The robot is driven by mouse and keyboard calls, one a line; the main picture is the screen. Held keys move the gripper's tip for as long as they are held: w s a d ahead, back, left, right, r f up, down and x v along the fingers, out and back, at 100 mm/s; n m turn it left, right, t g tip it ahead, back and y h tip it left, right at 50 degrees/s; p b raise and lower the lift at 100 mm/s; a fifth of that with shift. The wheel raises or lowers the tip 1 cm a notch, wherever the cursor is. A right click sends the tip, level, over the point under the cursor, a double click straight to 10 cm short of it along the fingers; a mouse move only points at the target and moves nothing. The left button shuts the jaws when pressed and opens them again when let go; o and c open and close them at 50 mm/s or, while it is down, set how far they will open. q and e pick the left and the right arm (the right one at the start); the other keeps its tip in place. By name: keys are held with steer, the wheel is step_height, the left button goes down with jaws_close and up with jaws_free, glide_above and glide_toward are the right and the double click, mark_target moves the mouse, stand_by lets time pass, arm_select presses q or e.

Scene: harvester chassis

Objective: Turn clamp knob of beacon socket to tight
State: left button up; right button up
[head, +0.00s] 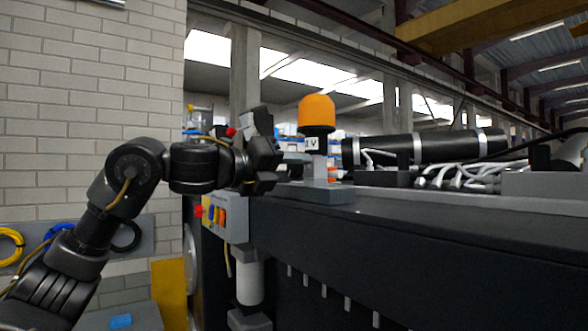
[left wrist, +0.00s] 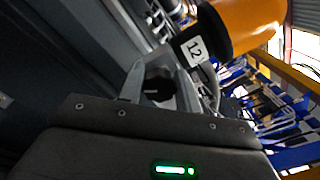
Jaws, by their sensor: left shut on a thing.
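The beacon (head: 317,114) has an orange dome and a black collar with a white label. It stands upright on a grey post on the chassis ledge. In the left wrist view the beacon (left wrist: 243,28) is at the upper right, its label reading 12. The clamp knob (left wrist: 157,86) is black with a short white mark and sits below the beacon. My left gripper (head: 292,158) reaches in from the left beside the post. In the wrist view my left gripper (left wrist: 158,88) is shut on the knob. The head view does not show the knob clearly. My right gripper is not in view.
The dark chassis (head: 400,240) fills the lower right. A black cylinder (head: 425,148) with metal bands and pale cables (head: 460,177) lie right of the beacon. A grey box with coloured buttons (head: 218,215) hangs below my left gripper. A brick wall is at the left.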

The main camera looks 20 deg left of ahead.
arm_select(q)
steer(key=shift+f, duration=0.2)
steer(key=o, duration=1)
steer(key=shift+r, duration=0.15)
steer(key=shift+c, duration=0.2)
steer(key=shift+s, duration=0.1)
steer(key=shift+s+a, duration=0.15)
steer(key=shift+a, duration=0.05)
steer(key=b+v, duration=0.5)
steer(key=v, duration=0.5)
steer(key=shift+s, duration=0.15)
